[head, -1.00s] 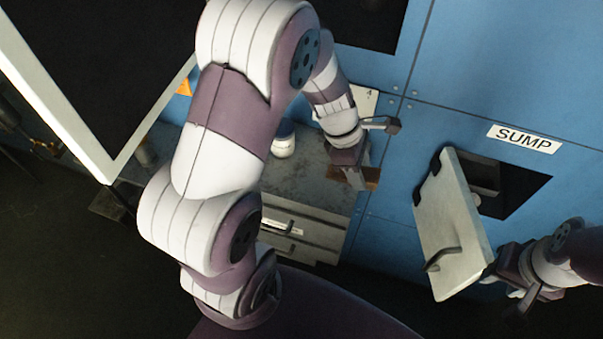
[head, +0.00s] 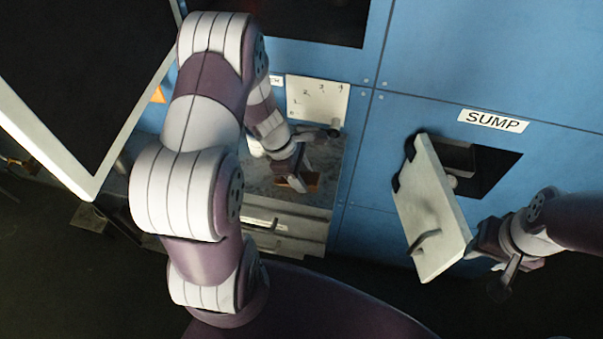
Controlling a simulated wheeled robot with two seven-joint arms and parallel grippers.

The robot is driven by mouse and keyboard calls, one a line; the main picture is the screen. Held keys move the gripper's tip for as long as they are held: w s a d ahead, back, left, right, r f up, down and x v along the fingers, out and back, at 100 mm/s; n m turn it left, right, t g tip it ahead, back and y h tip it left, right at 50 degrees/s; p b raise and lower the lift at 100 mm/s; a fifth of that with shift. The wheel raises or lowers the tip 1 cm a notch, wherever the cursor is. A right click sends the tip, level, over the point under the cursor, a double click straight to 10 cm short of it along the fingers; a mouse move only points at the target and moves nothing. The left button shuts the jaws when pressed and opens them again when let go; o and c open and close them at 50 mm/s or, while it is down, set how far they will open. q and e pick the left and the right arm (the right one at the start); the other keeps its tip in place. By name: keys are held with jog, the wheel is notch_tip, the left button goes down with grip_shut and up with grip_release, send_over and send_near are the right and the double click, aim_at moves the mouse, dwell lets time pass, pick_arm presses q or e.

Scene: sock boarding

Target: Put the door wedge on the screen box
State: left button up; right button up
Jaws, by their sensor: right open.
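A small brown block (head: 312,180), which looks like the door wedge, is between the fingers of my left gripper (head: 296,180). The gripper looks shut on it, over the grey worktop (head: 262,180); its wedge shape is too small to make out. I cannot tell for sure which thing is the screen box; a grey box-like part (head: 458,157) shows inside the opening under the SUMP label. My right gripper (head: 476,246) is open at the lower right edge of the pale hatch panel (head: 425,205). I cannot tell whether it touches the panel.
The hatch panel with its handle stands tilted before the dark SUMP opening (head: 495,175), partly covering it. A white numbered plate (head: 318,100) is on the blue wall behind my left gripper. Drawer fronts (head: 285,229) lie below the worktop. A large white-framed dark panel (head: 85,80) fills the left.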

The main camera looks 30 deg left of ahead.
pick_arm(q)
jog(key=o, duration=0.3)
